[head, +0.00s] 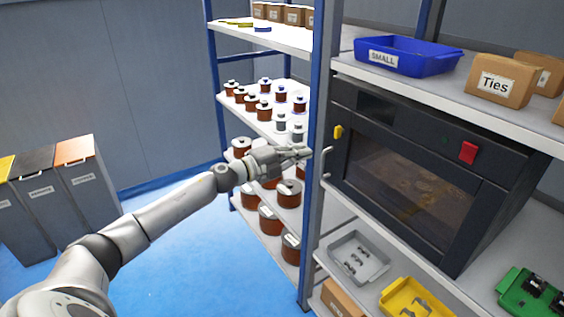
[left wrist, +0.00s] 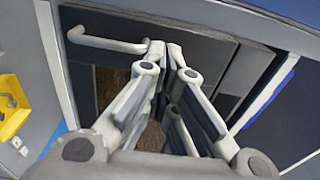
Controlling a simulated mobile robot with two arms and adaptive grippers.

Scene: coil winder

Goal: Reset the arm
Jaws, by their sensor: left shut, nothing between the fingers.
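My left arm reaches in from the left in the head view. Its gripper (head: 300,152) is shut and empty, just left of the black machine's door handle (head: 326,163). In the left wrist view the closed fingers (left wrist: 163,52) point at the dark machine front, and the grey handle (left wrist: 108,43) is to their upper left. I cannot tell whether the fingertips touch the machine. The black machine (head: 440,112) has a window, a yellow switch and a red switch, and its door looks shut. My right gripper is not in view.
Shelves with copper coils (head: 269,216) stand behind my left gripper. A blue SMALL bin (head: 408,57) and a Ties box (head: 497,80) sit above the machine. Grey (head: 357,257) and yellow (head: 410,300) trays lie below it. Waste bins (head: 85,180) stand at left; blue floor between is clear.

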